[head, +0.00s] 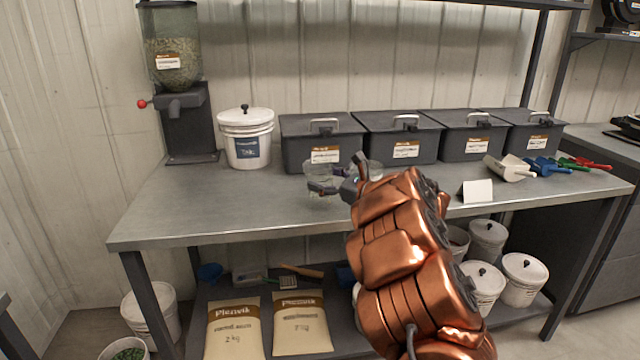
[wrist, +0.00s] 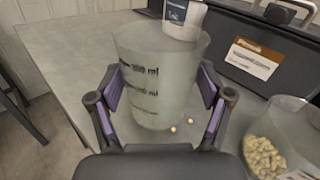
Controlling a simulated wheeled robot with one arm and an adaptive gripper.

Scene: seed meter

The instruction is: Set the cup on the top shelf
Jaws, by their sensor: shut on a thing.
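The cup (wrist: 158,75) is a clear, frosted measuring cup with dark ml markings. It stands upright between the purple-padded fingers of my gripper (wrist: 161,90), which is shut on it. In the head view, the cup (head: 321,174) shows faintly above the bench top, and my gripper (head: 336,189) is partly hidden by my copper arm. I cannot tell whether the cup's base touches the bench. A dark shelf edge (head: 490,3) crosses the top of the head view; its upper surface is out of view.
A clear container of pale seeds (wrist: 265,155) is close on the right. A white bucket (head: 246,140), dark lidded bins (head: 322,140) and a seed dispenser (head: 172,60) line the back. Scoops (head: 508,168) and a blank card (head: 476,191) lie right. The bench's left front (head: 190,220) is clear.

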